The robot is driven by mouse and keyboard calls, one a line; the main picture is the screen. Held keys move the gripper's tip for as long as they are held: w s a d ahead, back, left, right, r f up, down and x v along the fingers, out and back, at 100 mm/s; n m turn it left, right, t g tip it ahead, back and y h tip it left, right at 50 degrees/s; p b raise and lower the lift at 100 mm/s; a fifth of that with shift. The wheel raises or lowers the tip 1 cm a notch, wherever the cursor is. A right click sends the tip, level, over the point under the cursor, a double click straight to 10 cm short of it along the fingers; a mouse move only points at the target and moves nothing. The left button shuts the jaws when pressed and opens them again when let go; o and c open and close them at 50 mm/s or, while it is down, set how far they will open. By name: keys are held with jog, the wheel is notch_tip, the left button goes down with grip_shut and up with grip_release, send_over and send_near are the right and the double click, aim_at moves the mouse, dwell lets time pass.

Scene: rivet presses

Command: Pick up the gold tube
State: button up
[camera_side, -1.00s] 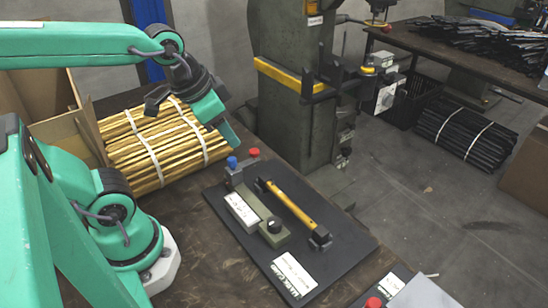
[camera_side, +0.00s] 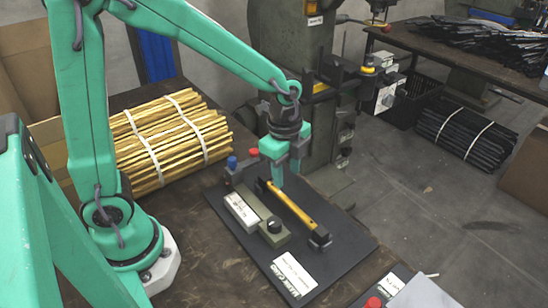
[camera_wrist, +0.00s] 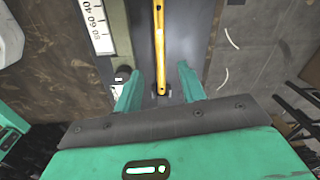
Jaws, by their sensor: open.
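A single gold tube (camera_side: 291,205) lies in a holder on the black plate (camera_side: 300,266), its ends in dark supports. In the wrist view the gold tube (camera_wrist: 160,45) runs up from between my fingers. My gripper (camera_side: 279,178) is above the far end of the tube in the side view, pointing down. Its two green fingers (camera_wrist: 160,90) are apart in the wrist view, one on each side of the tube's line. Nothing is held. Whether the fingertips are level with the tube I cannot tell.
A strapped bundle of gold tubes (camera_side: 165,142) lies on the brown table at the left. A blue button (camera_side: 232,162), a red button (camera_side: 253,153) and a grey-green block with a black knob (camera_side: 272,225) stand beside the tube. A press (camera_side: 290,60) rises behind.

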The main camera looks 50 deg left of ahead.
aim_at(291, 202)
jog(key=shift+w+d+f+m+g, duration=0.1)
jog(key=shift+w+d+f+m, duration=0.1)
jog(key=shift+f+m, duration=0.25)
jog(key=shift+w+d+f+m+g, duration=0.1)
jog(key=shift+d+f+m, duration=0.15)
jog(key=shift+f, duration=0.3)
jog(key=shift+w+d+f+m+g, duration=0.1)
jog(key=shift+w+d+f+m, duration=0.05)
jog(key=shift+f+m, duration=0.3)
jog(key=shift+f, duration=1.4)
jog(key=shift+s+f, duration=0.15)
jog(key=shift+f, duration=2.45)
grip_shut()
